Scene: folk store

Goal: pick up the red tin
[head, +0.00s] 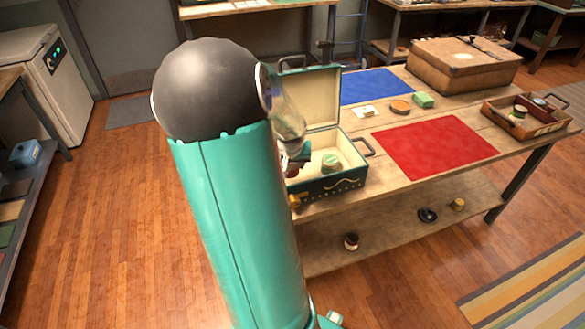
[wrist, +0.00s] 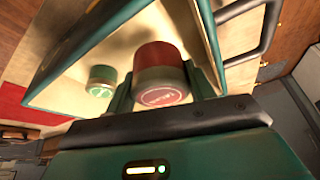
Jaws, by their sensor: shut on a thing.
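The red tin (wrist: 160,57) has a red upper part and a pale band, with a red printed label on the end facing the wrist camera. My gripper (wrist: 162,92) is shut on it, with one dark finger on each side. In the head view my gripper (head: 298,155) is at the left part of an open green case (head: 335,184), largely hidden by my own arm. The case has a cream inside (wrist: 70,99). I cannot tell whether the tin touches the case floor.
A green tin (head: 330,162) sits in the case, beside the red tin in the wrist view. The raised lid (head: 308,98) stands behind. Right of the case, a red mat (head: 435,147) lies on the table. A brown case (head: 462,68) and a tray (head: 527,126) stand farther right.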

